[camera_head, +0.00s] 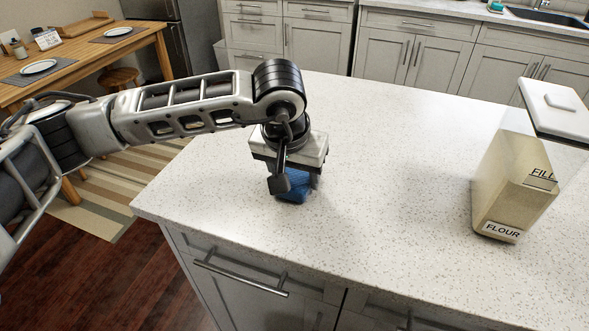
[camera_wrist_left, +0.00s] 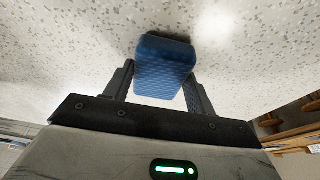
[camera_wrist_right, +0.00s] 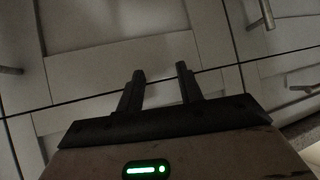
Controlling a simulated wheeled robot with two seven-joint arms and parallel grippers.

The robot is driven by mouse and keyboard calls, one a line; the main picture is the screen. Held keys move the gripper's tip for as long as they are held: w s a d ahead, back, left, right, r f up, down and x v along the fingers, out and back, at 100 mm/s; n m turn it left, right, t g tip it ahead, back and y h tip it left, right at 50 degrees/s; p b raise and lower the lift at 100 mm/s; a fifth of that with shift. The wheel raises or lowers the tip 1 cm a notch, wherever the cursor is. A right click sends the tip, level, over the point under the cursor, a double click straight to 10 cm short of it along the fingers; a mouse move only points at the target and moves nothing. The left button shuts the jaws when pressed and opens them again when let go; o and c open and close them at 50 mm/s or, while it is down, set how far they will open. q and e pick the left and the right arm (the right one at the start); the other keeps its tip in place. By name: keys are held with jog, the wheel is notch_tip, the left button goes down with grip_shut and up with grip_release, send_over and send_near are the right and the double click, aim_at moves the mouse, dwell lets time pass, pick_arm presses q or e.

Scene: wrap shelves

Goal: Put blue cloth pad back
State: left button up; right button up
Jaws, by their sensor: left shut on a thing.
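The blue cloth pad (camera_head: 291,188) is at the left part of the speckled white counter, under my left gripper (camera_head: 294,183). In the left wrist view the pad (camera_wrist_left: 165,68) shows a quilted blue surface between the two fingers of my left gripper (camera_wrist_left: 160,85), which is shut on it. I cannot tell whether the pad touches the counter or hangs just above it. My right gripper (camera_wrist_right: 160,75) shows only in its own wrist view, with its fingers apart and nothing between them, in front of cabinet fronts.
A wooden table (camera_head: 90,60) with plates stands at the back left. White cabinets (camera_head: 415,50) line the back.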

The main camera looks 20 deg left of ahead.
pick_arm(q)
jog(key=shift+f+b, duration=0.2)
jog(key=shift+b, duration=0.1)
jog(key=o, duration=0.9)
pick_arm(e)
jog(key=shift+w+r, duration=0.1)
pick_arm(q)
jog(key=shift+r, duration=0.15)
pick_arm(e)
jog(key=shift+r, duration=0.1)
pick_arm(q)
jog(key=shift+r+p, duration=0.3)
jog(key=shift+p, duration=0.2)
jog(key=b+v, duration=0.1)
jog(key=v, duration=1)
jog(key=shift+s+d+r+b, duration=0.1)
jog(key=shift+s+r+b, duration=0.1)
jog(key=shift+r+b, duration=0.15)
pick_arm(e)
jog(key=shift+a+f, duration=0.2)
jog(key=shift+f, duration=0.05)
